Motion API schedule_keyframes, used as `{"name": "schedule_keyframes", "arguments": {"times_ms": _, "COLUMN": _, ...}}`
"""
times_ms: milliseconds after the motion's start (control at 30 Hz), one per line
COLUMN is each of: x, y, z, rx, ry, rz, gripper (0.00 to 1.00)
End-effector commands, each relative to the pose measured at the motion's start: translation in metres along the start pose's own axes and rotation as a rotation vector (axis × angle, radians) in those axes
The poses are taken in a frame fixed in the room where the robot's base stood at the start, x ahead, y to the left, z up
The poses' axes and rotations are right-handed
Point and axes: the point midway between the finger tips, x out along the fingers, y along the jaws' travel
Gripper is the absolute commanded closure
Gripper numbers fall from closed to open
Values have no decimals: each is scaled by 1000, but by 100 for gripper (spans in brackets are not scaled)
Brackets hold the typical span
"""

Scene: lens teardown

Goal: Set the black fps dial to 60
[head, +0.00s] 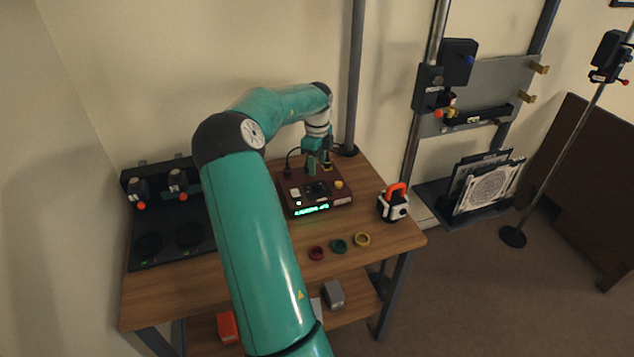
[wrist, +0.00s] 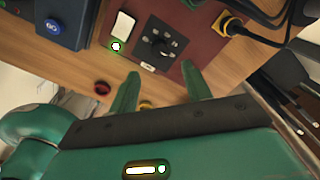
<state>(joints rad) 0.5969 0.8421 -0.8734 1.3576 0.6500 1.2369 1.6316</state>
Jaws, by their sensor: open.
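The dark red control box (head: 290,206) stands on the wooden table, with a lit green display on its front. In the wrist view, the black dial (wrist: 159,45) sits on a black square panel with pale marks around it. The marks and the dial's setting are too small to read. My gripper (head: 318,169) is above the back of the box in the head view. In the wrist view, my gripper (wrist: 160,69) is open and empty, its green fingertips apart, just below the dial in the picture. The fingers do not appear to touch the dial.
A white switch (wrist: 123,24) and a yellow-collared plug with cable (wrist: 230,25) flank the dial. Red (head: 316,253), green (head: 339,246) and yellow (head: 362,240) rings lie in front of the box. A device with an orange handle (head: 396,203) stands at right. A dark station (head: 160,262) is at left.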

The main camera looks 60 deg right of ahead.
Motion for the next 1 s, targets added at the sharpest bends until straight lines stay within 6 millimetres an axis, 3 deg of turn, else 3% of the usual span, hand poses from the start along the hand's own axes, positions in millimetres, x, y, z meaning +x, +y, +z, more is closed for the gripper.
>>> {"name": "schedule_keyframes", "arguments": {"times_ms": 200, "x": 45, "y": 1, "z": 0, "rx": -1, "ry": 3, "rz": 3, "gripper": 51}}
{"name": "schedule_keyframes", "arguments": {"times_ms": 400, "x": 73, "y": 0, "z": 0, "rx": -1, "ry": 1, "rz": 2, "gripper": 51}}
{"name": "schedule_keyframes", "arguments": {"times_ms": 767, "x": 81, "y": 0, "z": 0, "rx": -2, "ry": 0, "rz": 0, "gripper": 51}}
{"name": "schedule_keyframes", "arguments": {"times_ms": 800, "x": 81, "y": 0, "z": 0, "rx": -2, "ry": 0, "rz": 0, "gripper": 53}}
{"name": "schedule_keyframes", "arguments": {"times_ms": 1000, "x": 80, "y": 0, "z": 0, "rx": -2, "ry": 0, "rz": 0, "gripper": 93}}
